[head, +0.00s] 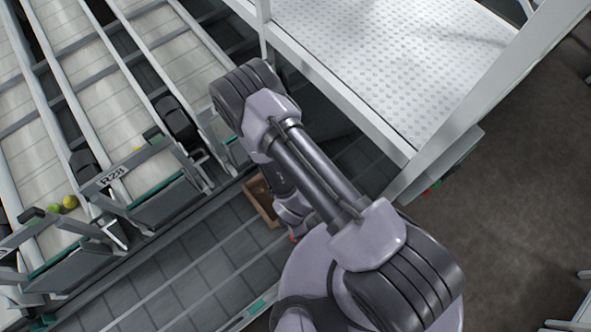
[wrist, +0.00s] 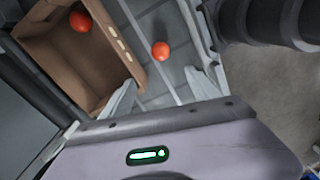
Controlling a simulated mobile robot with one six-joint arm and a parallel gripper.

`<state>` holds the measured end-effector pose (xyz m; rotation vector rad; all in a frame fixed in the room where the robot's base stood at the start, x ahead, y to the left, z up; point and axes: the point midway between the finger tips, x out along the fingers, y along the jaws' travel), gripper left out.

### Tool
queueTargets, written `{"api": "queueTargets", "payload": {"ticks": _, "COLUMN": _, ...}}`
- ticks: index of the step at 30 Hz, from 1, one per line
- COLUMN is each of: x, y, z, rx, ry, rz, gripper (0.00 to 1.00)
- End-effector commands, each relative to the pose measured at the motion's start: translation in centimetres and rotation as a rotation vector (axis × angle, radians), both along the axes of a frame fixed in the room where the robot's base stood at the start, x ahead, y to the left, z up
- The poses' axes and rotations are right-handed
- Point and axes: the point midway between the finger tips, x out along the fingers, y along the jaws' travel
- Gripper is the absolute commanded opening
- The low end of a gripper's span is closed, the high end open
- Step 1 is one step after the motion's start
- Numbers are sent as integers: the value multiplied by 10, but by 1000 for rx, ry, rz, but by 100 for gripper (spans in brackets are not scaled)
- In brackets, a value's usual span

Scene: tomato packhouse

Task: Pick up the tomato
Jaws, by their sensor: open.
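A red tomato (wrist: 161,51) lies on the grey slatted surface just outside a cardboard box in the wrist view. A second red tomato (wrist: 80,21) is inside the cardboard box (wrist: 128,50). My gripper (wrist: 160,76) is open and empty, its fingers spread to either side of the tomato outside the box in the picture, with the tomato beyond the tips. I cannot tell the exact gap. In the head view, my arm hides most of the gripper and box, and the box's edge (head: 257,206) shows beside my wrist.
A raised metal platform (head: 390,60) with rails stands at the upper right. Brown floor (head: 500,250) is open at the right.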

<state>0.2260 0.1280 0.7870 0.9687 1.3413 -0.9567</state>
Motion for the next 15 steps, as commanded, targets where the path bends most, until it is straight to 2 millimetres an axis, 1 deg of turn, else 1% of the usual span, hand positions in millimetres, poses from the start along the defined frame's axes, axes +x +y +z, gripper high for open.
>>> {"api": "queueTargets", "payload": {"ticks": 1, "x": -7, "y": -3, "z": -5, "rx": -2, "ry": 6, "rz": 25, "gripper": 71}}
{"api": "queueTargets", "payload": {"ticks": 2, "x": -9, "y": -4, "z": -11, "rx": -3, "ry": 8, "rz": 34, "gripper": 71}}
{"api": "queueTargets", "payload": {"ticks": 4, "x": -11, "y": -4, "z": -28, "rx": -4, "ry": 9, "rz": 39, "gripper": 71}}
{"api": "queueTargets", "payload": {"ticks": 9, "x": -10, "y": -5, "z": -82, "rx": -3, "ry": 8, "rz": 36, "gripper": 71}}
{"api": "queueTargets", "payload": {"ticks": 12, "x": -9, "y": -5, "z": -108, "rx": -3, "ry": 8, "rz": 34, "gripper": 71}}
{"api": "queueTargets", "payload": {"ticks": 15, "x": -9, "y": -4, "z": -124, "rx": -3, "ry": 7, "rz": 33, "gripper": 71}}
